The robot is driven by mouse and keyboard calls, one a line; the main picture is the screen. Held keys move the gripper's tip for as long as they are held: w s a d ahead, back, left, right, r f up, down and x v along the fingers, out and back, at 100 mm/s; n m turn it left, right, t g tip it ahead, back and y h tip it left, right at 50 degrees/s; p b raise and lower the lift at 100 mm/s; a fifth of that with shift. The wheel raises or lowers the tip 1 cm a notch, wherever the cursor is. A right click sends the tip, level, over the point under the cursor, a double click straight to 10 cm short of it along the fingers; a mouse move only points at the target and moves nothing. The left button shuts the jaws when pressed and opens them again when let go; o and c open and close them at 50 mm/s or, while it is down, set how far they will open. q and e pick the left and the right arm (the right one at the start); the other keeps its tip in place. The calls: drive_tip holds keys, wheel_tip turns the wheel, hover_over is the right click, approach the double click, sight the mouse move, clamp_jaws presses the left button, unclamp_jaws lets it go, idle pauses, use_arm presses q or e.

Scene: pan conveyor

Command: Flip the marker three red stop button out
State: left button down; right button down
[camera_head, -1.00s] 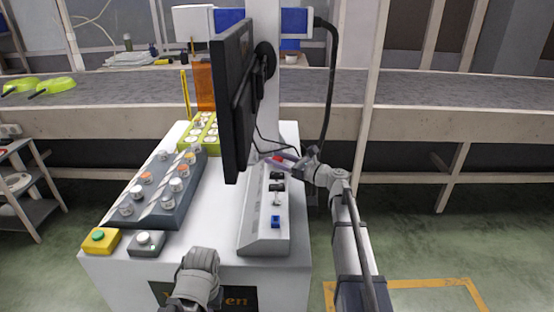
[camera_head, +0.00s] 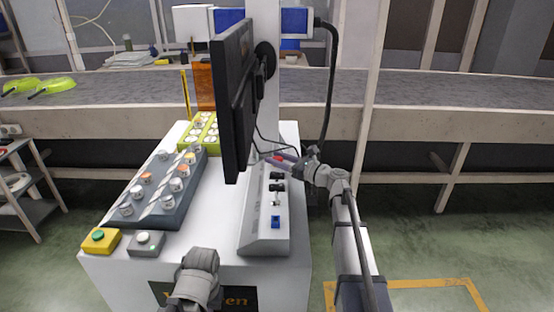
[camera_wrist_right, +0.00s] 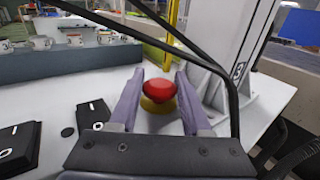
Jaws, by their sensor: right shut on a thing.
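The red stop button (camera_wrist_right: 159,89), with a yellow collar under it, stands upright in the middle of the right wrist view. In the head view only a bit of its red cap (camera_head: 279,158) shows at the far end of the sloped grey control box (camera_head: 265,246). My right gripper (camera_wrist_right: 159,93) is shut on the button, one purple-grey finger on each side of the cap. In the head view my right gripper (camera_head: 281,161) partly hides it. The fingers of my left gripper do not show; only a grey part of my left arm shows at the bottom.
Black and blue switches (camera_head: 275,221) sit on the same box, nearer than the red button. A black monitor (camera_head: 236,100) hangs close to its left. A dark button panel (camera_head: 163,208) lies further left. A conveyor (camera_head: 430,90) runs behind.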

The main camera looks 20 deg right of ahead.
idle(0.4)
wheel_tip(320, 180, up, 2)
drive_tip(key=shift+r+p, duration=0.1)
drive_tip(key=shift+p, duration=0.9)
drive_tip(key=shift+f, duration=0.2)
drive_tip(key=shift+c, duration=1.7)
unclamp_jaws()
drive_tip(key=shift+s+d, duration=0.1)
drive_tip(key=v, duration=0.7)
drive_tip(key=shift+s+d, duration=0.2)
